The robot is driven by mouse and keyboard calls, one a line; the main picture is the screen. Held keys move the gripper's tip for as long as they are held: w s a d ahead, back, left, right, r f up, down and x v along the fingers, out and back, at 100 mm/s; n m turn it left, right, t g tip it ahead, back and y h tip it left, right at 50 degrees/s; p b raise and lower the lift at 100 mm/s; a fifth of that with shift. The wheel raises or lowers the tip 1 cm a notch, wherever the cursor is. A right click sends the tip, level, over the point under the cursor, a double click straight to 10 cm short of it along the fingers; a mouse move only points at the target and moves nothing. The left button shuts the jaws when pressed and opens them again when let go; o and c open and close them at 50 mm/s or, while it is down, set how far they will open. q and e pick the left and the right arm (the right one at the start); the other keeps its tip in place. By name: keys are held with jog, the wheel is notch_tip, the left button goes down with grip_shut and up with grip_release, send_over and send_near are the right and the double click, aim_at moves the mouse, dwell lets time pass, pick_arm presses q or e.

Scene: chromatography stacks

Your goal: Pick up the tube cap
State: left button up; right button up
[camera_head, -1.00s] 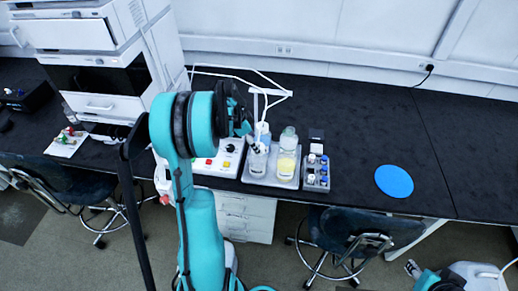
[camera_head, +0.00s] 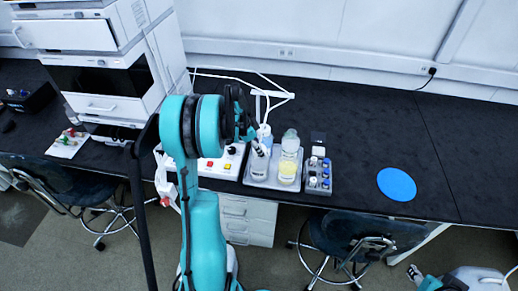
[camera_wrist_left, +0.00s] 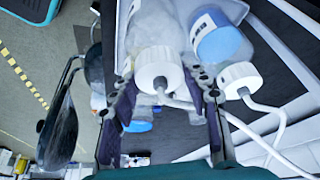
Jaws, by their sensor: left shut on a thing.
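The white tube cap (camera_wrist_left: 158,74) sits on the neck of a clear bottle in the left wrist view, with a white tube running from it. My left gripper (camera_wrist_left: 165,82) has a finger on each side of this cap and is shut on it. In the head view my left gripper (camera_head: 258,143) reaches down over the bottles in the grey tray (camera_head: 268,186) and hides the cap. A second white cap with a tube (camera_wrist_left: 238,76) is just right of the gripper in the wrist view. My right gripper is not in view.
A bottle of yellow liquid (camera_head: 287,170) stands in the tray, right of my gripper. A vial rack (camera_head: 318,180) is beside the tray. A control box (camera_head: 214,168) is to the left. A blue disc (camera_head: 397,184) lies on otherwise clear bench at right.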

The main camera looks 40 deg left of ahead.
pick_arm(q)
jog(key=r, duration=0.2)
jog(key=d+r+p, duration=0.1)
jog(key=r, duration=0.1)
jog(key=shift+r, duration=0.4)
jog(key=w+d+r+p, duration=0.1)
jog(key=d+r+p, duration=0.1)
jog(key=d+r, duration=0.6)
jog(key=w+f+p, duration=0.1)
jog(key=w+f, duration=0.1)
jog(key=w+d+f, duration=0.1)
jog(key=w+f, duration=0.1)
jog(key=f, duration=0.1)
jog(key=shift+w+d+f+p, duration=0.15)
jog(key=shift+w+d+p, duration=0.05)
jog(key=shift+w+p, duration=0.2)
jog(key=shift+f, duration=0.2)
jog(key=shift+f+b, duration=0.4)
jog(key=shift+f, duration=0.05)
jog(key=shift+f+b, duration=0.95)
jog(key=shift+f, duration=0.65)
